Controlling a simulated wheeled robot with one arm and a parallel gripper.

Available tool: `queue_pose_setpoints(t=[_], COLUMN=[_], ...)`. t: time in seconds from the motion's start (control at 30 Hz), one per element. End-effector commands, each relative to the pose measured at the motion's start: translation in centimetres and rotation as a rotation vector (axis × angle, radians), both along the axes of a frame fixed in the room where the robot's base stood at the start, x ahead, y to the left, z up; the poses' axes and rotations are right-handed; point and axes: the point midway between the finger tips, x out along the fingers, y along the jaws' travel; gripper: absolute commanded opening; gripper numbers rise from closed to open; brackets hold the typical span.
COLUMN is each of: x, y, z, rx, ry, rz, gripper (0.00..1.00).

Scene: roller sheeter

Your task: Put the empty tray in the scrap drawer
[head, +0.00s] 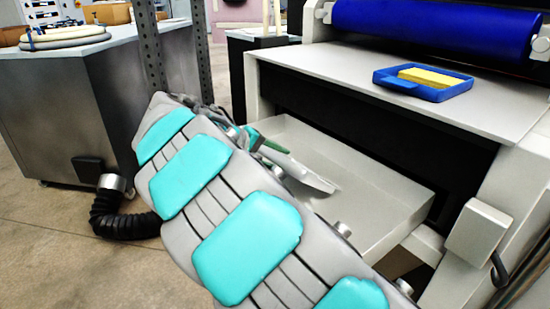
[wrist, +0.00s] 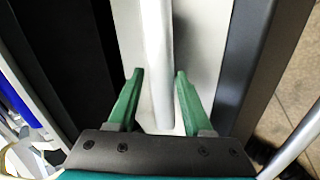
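A blue tray (head: 423,83) lies flat on the pale worktop of the machine in the head view. A yellow block (head: 432,77) sits in it, so this tray is not empty. A pale grey drawer (head: 375,200) stands pulled out below the worktop; the part I can see of its inside looks bare. My gripper has green fingers and is at the drawer, partly hidden by my arm in the head view. In the wrist view, my gripper (wrist: 159,76) is open, with a pale edge, apparently the drawer's wall, between its fingers. I cannot tell whether they touch it.
The worktop (head: 330,62) has a blue roller (head: 440,25) behind the tray. A grey box (head: 477,232) is on the machine's right leg. A metal cabinet (head: 90,110) with a black hose (head: 115,215) stands at left. Floor is clear at lower left.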

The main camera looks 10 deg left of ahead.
Motion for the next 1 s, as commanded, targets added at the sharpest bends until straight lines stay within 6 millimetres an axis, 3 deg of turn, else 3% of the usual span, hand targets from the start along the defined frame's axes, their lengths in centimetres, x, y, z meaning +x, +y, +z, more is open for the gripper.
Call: queue_pose_setpoints(t=[0.17,0.63,1.0], x=[-0.4,-5.1,-6.6], y=[0.6,5.7,7.0], z=[0.7,5.8,7.4], rx=[0.002,0.003,0.001], ry=[-0.003,-0.004,-0.001], rz=[0.003,0.005,0.002], gripper=[0.49,0.49,0.49])
